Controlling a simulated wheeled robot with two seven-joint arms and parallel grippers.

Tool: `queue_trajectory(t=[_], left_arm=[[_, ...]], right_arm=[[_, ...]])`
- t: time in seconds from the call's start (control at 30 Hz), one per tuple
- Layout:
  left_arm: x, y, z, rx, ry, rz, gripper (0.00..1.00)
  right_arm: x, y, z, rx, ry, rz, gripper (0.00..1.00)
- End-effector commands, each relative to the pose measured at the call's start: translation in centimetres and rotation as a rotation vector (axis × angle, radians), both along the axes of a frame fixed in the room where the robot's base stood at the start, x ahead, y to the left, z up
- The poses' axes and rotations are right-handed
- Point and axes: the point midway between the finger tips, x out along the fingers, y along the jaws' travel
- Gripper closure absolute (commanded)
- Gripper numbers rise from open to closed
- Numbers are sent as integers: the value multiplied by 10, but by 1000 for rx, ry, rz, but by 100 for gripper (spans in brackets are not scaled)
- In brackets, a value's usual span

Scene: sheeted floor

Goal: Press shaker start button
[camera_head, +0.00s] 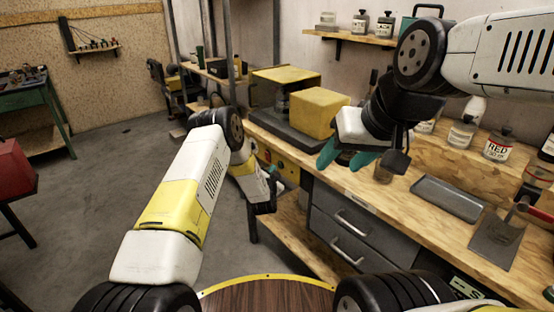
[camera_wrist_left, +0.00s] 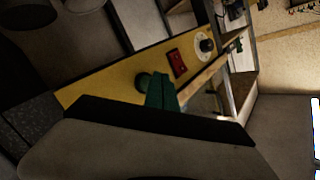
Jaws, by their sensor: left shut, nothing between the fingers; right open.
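The shaker has a grey platform (camera_head: 283,133) on the wooden bench and a yellow front panel (camera_head: 287,166). In the left wrist view the panel (camera_wrist_left: 110,84) carries a round green button (camera_wrist_left: 143,82), a red rectangular part (camera_wrist_left: 177,63) and a black knob on a white dial (camera_wrist_left: 205,45). My left gripper (camera_head: 273,172) is shut and empty in front of the panel; its green fingers (camera_wrist_left: 161,92) appear right beside the green button. Whether they touch it I cannot tell. My right gripper (camera_head: 345,156) is open and empty, above the bench edge.
A yellow box (camera_head: 318,112) sits on the shaker platform. A grey tray (camera_head: 448,198) and several labelled bottles (camera_head: 498,145) are on the bench at right. Grey drawers (camera_head: 352,232) lie below. A red box (camera_head: 12,168) stands at far left; the floor between is clear.

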Motion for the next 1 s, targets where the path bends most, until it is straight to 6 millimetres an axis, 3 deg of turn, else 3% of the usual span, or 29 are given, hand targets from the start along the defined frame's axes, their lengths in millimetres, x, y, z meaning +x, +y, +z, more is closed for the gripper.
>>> queue_trajectory(t=[1.0], left_arm=[[5,-7,0,0,-1,1,100]], right_arm=[[0,0,0,0,0,0,48]])
